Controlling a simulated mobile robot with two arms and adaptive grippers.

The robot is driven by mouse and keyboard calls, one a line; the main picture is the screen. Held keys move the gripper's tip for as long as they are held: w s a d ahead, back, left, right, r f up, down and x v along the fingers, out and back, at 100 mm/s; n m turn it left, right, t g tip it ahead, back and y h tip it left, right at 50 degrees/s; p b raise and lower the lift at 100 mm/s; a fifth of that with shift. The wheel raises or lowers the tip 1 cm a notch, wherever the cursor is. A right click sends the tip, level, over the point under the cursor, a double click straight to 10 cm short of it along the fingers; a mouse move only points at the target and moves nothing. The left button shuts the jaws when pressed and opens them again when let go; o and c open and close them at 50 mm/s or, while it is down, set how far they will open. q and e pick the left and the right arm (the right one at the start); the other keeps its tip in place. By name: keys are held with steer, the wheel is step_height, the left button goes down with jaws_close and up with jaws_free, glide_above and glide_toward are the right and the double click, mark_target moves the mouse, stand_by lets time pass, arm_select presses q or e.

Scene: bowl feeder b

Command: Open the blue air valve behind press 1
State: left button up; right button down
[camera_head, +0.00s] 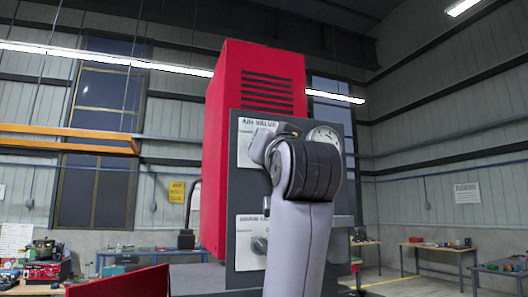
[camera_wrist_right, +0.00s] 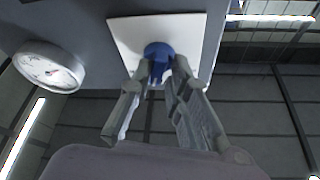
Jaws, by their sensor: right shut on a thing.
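The blue air valve (camera_wrist_right: 159,50) sits on a white plate (camera_wrist_right: 192,28) in the right wrist view. My right gripper (camera_wrist_right: 163,70) is shut on the valve's handle, one finger on each side of it. In the head view the white plate (camera_head: 245,152), lettered as the air valve, is on the grey panel of the red press (camera_head: 227,130). My right arm covers the valve and the gripper there. The handle's exact angle is hard to tell. My left gripper is not in view.
A round gauge (camera_wrist_right: 48,66) is beside the valve plate; it also shows in the head view (camera_head: 325,135). A second white plate with a dark knob (camera_head: 259,245) is lower on the panel. Workbenches (camera_head: 440,247) stand along the walls.

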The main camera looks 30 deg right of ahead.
steer(key=shift+s+r+m+g+h, duration=0.1)
steer(key=shift+m+g+h, duration=0.55)
steer(key=shift+m, duration=1.1)
steer(key=shift+r+m+g+h, duration=0.1)
steer(key=shift+m+g+h, duration=0.5)
steer(key=shift+m, duration=1.15)
steer(key=c, duration=2)
jaws_free()
steer(key=o, duration=0.4)
steer(key=shift+w+f, duration=0.2)
steer(key=shift+c, duration=0.2)
